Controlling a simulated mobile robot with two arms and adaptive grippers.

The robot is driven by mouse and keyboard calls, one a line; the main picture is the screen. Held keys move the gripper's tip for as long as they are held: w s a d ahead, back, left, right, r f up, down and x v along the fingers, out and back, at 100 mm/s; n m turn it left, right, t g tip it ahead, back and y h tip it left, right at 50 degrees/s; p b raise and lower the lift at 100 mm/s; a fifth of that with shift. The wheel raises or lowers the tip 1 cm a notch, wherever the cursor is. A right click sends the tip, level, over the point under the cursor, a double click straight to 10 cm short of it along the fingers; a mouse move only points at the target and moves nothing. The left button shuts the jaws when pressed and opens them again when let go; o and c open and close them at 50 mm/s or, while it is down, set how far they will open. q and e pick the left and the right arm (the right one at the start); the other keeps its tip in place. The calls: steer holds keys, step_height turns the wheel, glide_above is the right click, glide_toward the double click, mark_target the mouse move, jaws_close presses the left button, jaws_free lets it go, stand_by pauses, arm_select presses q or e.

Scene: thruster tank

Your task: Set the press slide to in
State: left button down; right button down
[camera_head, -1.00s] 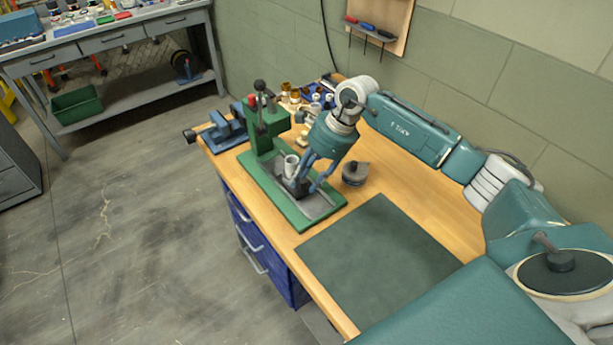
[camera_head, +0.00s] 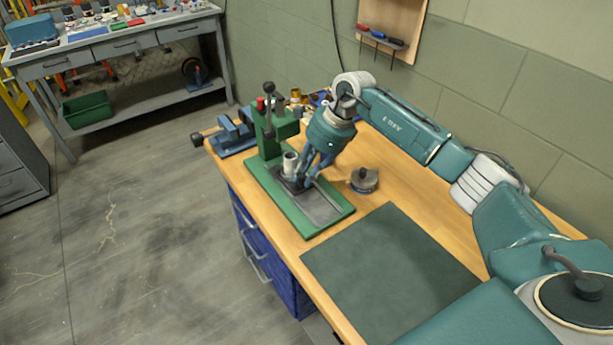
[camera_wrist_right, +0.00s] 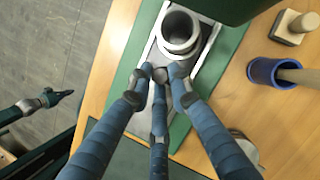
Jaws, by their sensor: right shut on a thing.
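The green arbor press (camera_head: 267,132) stands on the wooden bench, with a green base plate (camera_head: 322,224). Its grey slide carries an upright hollow metal cylinder (camera_head: 290,163), which also shows in the right wrist view (camera_wrist_right: 180,30). The slide now lies close to the press column, under the head. My right gripper (camera_head: 305,183) reaches down in front of the cylinder. In the right wrist view its blue fingers (camera_wrist_right: 160,76) are shut around a small dark knob (camera_wrist_right: 160,74) on the slide's front; they partly hide it. My left gripper (camera_wrist_right: 45,101) seems to show over the floor there, its opening unclear.
A blue vise (camera_head: 232,136) is left of the press. A round grey lidded thing (camera_head: 364,180) stands right of the plate. A dark green mat (camera_head: 390,265) lies clear in front.

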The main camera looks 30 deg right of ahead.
steer(key=c, duration=1.7)
jaws_free()
steer(key=shift+o, duration=0.2)
steer(key=v, duration=1.2)
